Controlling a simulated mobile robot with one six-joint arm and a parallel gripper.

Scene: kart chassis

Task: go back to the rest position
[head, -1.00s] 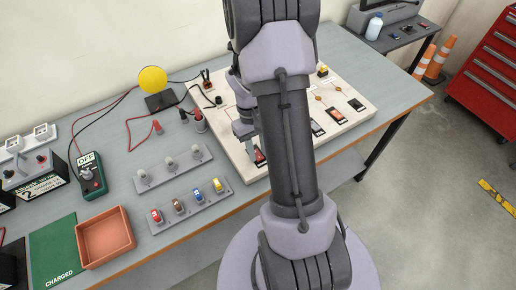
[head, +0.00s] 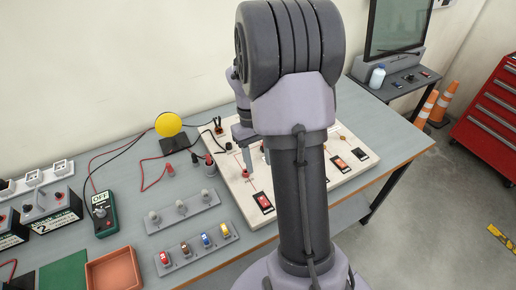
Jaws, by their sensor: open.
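My gripper (head: 254,157) is partly hidden behind my own arm, over the left part of the cream board (head: 258,222). Its jaws are apart and I see nothing between them. A black and red switch (head: 263,202) sits on the board below and in front of the gripper, clear of it. My arm stands upright and hides the middle of the board.
The grey bench (head: 125,255) carries two racks of small coloured and grey parts, a multimeter (head: 101,212), a yellow disc (head: 168,124) and an orange tray (head: 112,270). A monitor (head: 397,25), cones (head: 427,108) and a red tool cabinet (head: 490,110) stand at right.

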